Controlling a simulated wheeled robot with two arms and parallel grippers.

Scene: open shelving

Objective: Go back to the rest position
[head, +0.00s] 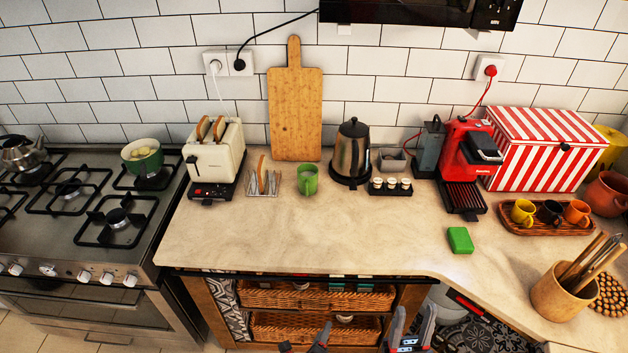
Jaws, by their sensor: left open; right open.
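My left gripper (305,341) shows at the bottom edge of the head view, in front of the wicker drawers and below the counter top. It is open with nothing visible between its fingers; most of it is cut off by the frame. My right gripper (413,322) is to its right, also low in front of the counter. Its two fingers point up and stand apart, with nothing seen between them. Both grippers are clear of the things on the counter (330,235).
A green block (460,240) lies near the counter's front edge. A toaster (214,158), green mug (307,179), kettle (352,152), red coffee machine (467,150) and cup tray (545,228) stand behind. A utensil pot (560,294) is at right, a stove (80,215) at left. The counter's front middle is clear.

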